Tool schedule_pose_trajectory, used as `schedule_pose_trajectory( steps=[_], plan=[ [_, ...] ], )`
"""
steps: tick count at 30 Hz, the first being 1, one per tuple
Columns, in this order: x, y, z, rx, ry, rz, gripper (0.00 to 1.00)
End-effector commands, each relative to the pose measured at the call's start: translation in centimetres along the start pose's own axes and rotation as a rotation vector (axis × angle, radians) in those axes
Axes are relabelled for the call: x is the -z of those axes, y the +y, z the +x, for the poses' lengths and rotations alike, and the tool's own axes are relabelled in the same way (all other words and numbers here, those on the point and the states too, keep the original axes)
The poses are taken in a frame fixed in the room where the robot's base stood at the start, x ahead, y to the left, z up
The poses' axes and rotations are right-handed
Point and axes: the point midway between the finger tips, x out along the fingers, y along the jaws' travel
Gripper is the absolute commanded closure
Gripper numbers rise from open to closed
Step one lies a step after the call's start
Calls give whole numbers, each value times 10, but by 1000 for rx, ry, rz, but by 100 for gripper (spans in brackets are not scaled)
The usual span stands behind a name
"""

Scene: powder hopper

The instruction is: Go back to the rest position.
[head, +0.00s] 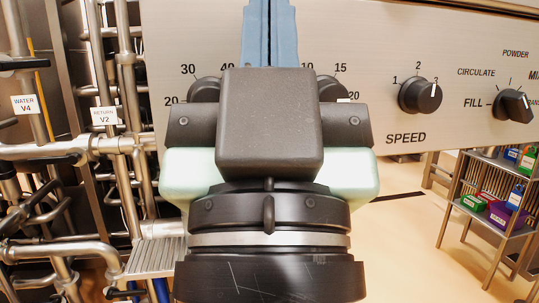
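My gripper (270,30) fills the middle of the head view, in front of the control panel (360,40). It has a black body, pale green sides and blue fingers pointing up. The blue fingers are side by side with only a thin seam between them, so it looks shut. The top edge of the view cuts off their ends, and I see nothing held between them.
The panel has a speed knob (420,95), a fill/circulate knob (513,105) and two dials partly hidden behind my gripper. Metal pipes (85,150) labelled V4 and V2 crowd the left. A shelf (490,200) with coloured boxes stands right; pale floor lies between.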

Motion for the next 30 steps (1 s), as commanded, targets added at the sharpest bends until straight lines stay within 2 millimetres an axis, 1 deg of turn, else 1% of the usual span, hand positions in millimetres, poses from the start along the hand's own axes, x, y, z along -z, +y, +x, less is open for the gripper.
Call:
schedule_pose_trajectory(
  steps=[1, 12, 15, 18, 21, 24, 30],
  plan=[
    [22, 0, 24, 0, 0, 0, 100],
    [99, 0, 105, 1, 0, 0, 100],
    [117, 0, 124, 1, -1, 0, 100],
    [130, 0, 138, 1, -1, 0, 100],
    [138, 0, 147, 1, -1, 0, 100],
    [141, 0, 150, 1, -1, 0, 100],
    [141, 0, 149, 1, 0, 0, 100]
  ],
)
